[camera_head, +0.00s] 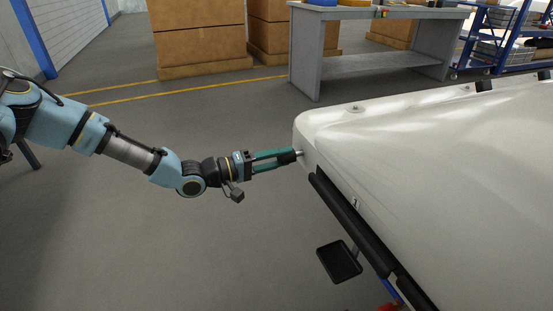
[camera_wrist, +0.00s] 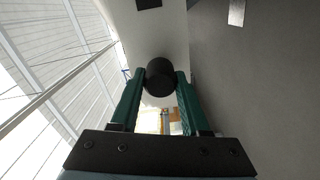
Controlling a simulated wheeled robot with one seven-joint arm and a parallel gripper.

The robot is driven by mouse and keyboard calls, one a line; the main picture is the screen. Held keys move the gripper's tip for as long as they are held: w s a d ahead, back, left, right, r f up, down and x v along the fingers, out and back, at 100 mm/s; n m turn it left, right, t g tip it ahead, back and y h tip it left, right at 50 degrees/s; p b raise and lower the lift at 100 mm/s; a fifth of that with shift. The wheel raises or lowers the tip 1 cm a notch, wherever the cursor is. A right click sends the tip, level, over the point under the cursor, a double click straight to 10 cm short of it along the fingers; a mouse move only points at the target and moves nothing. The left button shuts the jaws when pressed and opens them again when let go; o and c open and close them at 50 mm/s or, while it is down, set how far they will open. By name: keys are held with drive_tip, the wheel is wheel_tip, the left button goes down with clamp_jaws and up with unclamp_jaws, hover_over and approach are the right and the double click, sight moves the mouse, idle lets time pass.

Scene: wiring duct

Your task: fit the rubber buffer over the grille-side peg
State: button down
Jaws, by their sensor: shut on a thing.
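My gripper (camera_head: 288,157) has two green fingers and reaches from the left to the near-left corner of the white body panel (camera_head: 430,150). It is shut on the black rubber buffer, a dark round piece between the fingertips in the wrist view (camera_wrist: 160,77). In the head view the buffer is partly hidden by the fingers. A short pale metallic peg (camera_head: 300,153) shows just beyond the fingertips, against the panel's corner. I cannot tell whether the buffer is around the peg or only in front of it.
A long black strip (camera_head: 350,222) runs along the panel's near edge. A black tray (camera_head: 339,262) sits below it. Small black blocks (camera_head: 485,85) stand on the far edge. A grey workbench (camera_head: 375,60) and brown boxes (camera_head: 200,40) are behind. The floor beneath my arm is clear.

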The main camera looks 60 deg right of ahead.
drive_tip(key=shift+x, duration=1.15)
drive_tip(key=shift+c, duration=1.5)
unclamp_jaws()
drive_tip(key=v, duration=1.1)
drive_tip(key=shift+a, duration=0.1)
